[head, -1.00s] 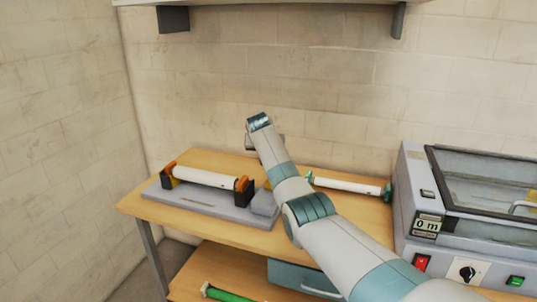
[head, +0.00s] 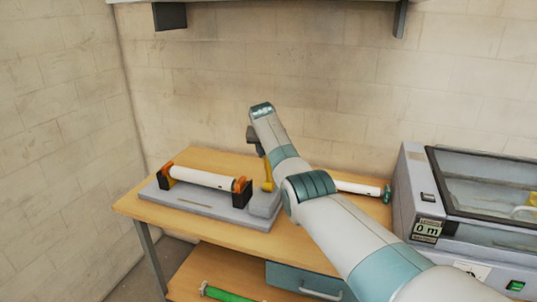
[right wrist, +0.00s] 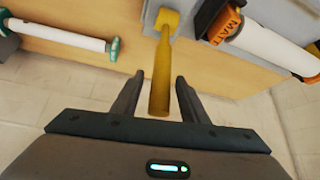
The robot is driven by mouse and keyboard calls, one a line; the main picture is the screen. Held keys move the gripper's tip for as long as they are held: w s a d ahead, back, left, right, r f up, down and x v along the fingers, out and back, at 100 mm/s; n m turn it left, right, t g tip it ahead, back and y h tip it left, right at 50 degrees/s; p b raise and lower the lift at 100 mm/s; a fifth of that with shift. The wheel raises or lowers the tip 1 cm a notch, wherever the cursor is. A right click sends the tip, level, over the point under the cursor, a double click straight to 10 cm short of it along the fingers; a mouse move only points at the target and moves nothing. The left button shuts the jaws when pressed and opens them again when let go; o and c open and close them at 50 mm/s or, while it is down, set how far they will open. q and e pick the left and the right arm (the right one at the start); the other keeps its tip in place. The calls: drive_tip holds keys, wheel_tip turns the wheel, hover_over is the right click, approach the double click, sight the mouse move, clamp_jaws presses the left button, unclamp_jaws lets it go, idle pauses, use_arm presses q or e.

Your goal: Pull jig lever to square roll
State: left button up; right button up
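The yellow jig lever (head: 267,178) stands up at the right end of the grey jig base (head: 190,203); its lower part and pivot show beside my arm. A white roll (head: 203,177) with orange and black end holders lies on the jig. My right gripper (head: 254,137) is above the lever, partly hidden by my own arm. In the right wrist view the lever (right wrist: 161,75) reaches between the two dark fingers of my right gripper (right wrist: 159,77), with a visible gap on each side. The gripper is open. My left gripper is not in view.
Another white roll (head: 358,188) with teal ends lies on the wooden bench (head: 150,207), partly behind my arm. The laminator (head: 422,190) stands at the right. A green roll (head: 228,296) lies on the lower shelf, beside a teal drawer (head: 300,278).

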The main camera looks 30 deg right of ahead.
drive_tip(key=shift+f, duration=0.1)
drive_tip(key=shift+s+a+r, duration=0.15)
drive_tip(key=shift+r, duration=0.05)
drive_tip(key=b+v, duration=0.6)
drive_tip(key=v, duration=1)
drive_tip(key=shift+r, duration=0.45)
drive_tip(key=shift+s+f, duration=0.1)
